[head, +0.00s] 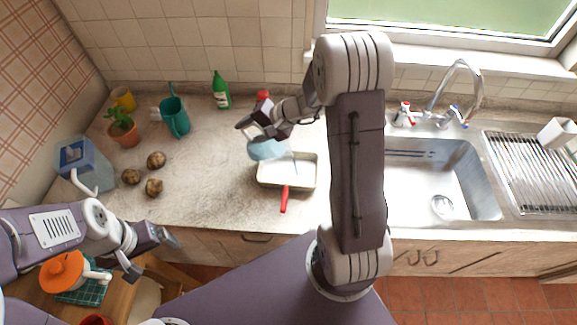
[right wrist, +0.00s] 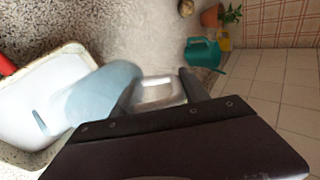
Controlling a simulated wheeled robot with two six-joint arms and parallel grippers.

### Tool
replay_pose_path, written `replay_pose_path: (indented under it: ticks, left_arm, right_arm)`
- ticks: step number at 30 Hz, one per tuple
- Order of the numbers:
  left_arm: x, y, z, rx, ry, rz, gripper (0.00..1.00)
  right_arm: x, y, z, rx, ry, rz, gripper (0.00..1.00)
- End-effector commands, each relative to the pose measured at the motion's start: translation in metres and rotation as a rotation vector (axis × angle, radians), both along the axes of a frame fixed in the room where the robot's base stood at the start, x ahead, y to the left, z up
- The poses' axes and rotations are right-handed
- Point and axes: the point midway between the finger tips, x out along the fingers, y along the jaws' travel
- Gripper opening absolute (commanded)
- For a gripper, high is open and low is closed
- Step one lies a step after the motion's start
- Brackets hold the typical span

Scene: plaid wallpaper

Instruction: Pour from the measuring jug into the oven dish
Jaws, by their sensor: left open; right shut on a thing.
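The measuring jug (head: 267,149) is pale blue and see-through. It hangs tilted over the left back part of the oven dish, and it also shows in the right wrist view (right wrist: 92,98). My right gripper (head: 258,128) is shut on the jug, with its handle between the fingers (right wrist: 158,92). The oven dish (head: 271,183) is a shallow cream rectangle on the counter, with a pale inside; in the right wrist view its rim (right wrist: 18,155) lies beneath the jug. Whether liquid is flowing is unclear. My left gripper (head: 152,252) is open and empty, in front of the counter edge.
A red handle (head: 284,199) sticks out at the dish's front. Several brown round items (head: 154,187), a teal watering can (head: 174,116), a potted plant (head: 122,130) and a green bottle (head: 221,91) stand left and behind. The sink (head: 430,180) is right. Counter left of the dish is clear.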

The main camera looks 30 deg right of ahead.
Motion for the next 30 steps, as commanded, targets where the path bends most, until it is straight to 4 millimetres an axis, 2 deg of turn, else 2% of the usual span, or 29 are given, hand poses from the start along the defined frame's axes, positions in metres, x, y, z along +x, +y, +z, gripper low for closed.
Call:
replay_pose_path:
  ticks: [30]
  left_arm:
    - [0.0001,0.0000,-0.0055,0.000,0.000,0.000,0.92]
  right_arm:
    - [-0.0007,-0.0015,0.0024,0.019,-0.023,-0.001,0.00]
